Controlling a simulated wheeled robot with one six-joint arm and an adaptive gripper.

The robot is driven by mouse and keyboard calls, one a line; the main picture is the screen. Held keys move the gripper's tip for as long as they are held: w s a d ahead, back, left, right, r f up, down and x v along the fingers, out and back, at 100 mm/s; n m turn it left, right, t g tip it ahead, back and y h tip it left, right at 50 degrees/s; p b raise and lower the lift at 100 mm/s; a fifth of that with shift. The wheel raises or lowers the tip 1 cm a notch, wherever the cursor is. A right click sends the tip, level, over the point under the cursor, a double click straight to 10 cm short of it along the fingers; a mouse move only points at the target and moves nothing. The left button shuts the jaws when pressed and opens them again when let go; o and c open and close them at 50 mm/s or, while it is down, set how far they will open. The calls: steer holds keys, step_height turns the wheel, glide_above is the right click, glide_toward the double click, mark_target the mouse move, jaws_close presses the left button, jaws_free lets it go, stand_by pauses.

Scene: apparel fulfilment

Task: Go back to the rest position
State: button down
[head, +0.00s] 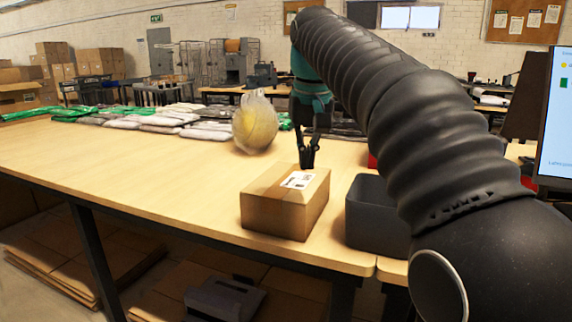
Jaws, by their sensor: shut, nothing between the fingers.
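My gripper (308,155) hangs at the end of my arm, pointing down, above or just behind the top of a brown cardboard box (272,214). Its black fingers are together and hold nothing. The box is closed, with a white label (298,180) on top, and stands near the front edge of the wooden table (130,170). I cannot tell whether the fingertips touch the box. My arm covers much of the right side of the view.
A dark grey bin (372,225) stands right of the box, partly behind my arm. A clear bag with a yellow item (255,124) and several wrapped packages (160,120) lie farther back. A monitor (556,120) is at the right edge. The table's left part is clear.

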steer(key=s+d+f+t, duration=0.1)
steer(key=s+d+f, duration=0.2)
steer(key=s+f, duration=0.5)
steer(key=s+d+f+m+t, duration=0.1)
steer(key=s+d+f, duration=0.3)
steer(key=s+f, duration=0.4)
steer(key=s+d+f+t, duration=0.1)
steer(key=s+d+f, duration=0.3)
steer(key=s+f, duration=0.4)
steer(key=shift+s+d+f, duration=0.15)
steer(key=shift+s+d, duration=0.05)
steer(key=shift+s, duration=0.5)
